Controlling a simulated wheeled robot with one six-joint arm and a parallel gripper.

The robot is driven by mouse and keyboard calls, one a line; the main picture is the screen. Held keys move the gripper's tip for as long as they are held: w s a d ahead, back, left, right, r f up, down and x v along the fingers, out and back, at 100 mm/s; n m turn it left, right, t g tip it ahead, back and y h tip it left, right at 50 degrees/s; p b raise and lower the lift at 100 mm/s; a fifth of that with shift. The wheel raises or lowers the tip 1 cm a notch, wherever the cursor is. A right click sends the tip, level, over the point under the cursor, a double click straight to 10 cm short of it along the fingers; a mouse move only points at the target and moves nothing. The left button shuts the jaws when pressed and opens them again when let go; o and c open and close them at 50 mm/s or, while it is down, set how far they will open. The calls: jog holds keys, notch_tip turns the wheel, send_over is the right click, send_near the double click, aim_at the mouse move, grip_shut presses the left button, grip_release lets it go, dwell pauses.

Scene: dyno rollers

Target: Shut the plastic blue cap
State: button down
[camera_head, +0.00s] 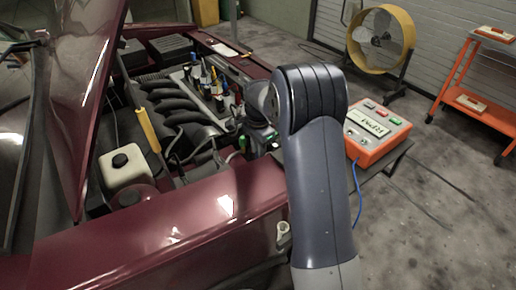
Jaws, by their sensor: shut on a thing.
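My arm rises in front of the car and bends left at its top over the open engine bay. My gripper (258,140) is the dark end beyond the wrist, small and partly hidden by my own arm, at the near right side of the bay. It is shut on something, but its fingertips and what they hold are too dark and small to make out. I cannot clearly pick out the blue cap; it may be hidden at the gripper. A white reservoir (122,168) with a black cap (119,160) stands in the left of the bay, apart from the gripper.
The maroon fender (190,215) lies in front of the bay, and the raised hood (75,90) is at left. Several coloured tool handles (205,75) stand on the engine. An orange box (377,130) sits right of my arm. A yellow fan (381,40) and orange cart (480,110) stand behind.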

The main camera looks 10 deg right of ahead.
jog(key=shift+d+r, duration=0.1)
jog(key=shift+w+d+r+y+p, duration=0.2)
jog(key=shift+d+y+p, duration=0.15)
jog(key=shift+y+p, duration=0.45)
jog(key=d+g+y+p, duration=0.1)
jog(key=y+p, duration=0.1)
jog(key=w+d+g+y+p, duration=0.1)
jog(key=d+y+p, duration=0.1)
jog(key=shift+w+d+f+p, duration=0.1)
jog(key=shift+w+d+p, duration=0.1)
jog(key=shift+p, duration=0.15)
jog(key=shift+w+d, duration=0.1)
jog(key=shift+d, duration=0.1)
jog(key=w+d+f+b, duration=0.2)
jog(key=d+f, duration=0.3)
jog(key=f, duration=0.1)
jog(key=shift+b, duration=0.35)
jog(key=shift+d+f, duration=0.15)
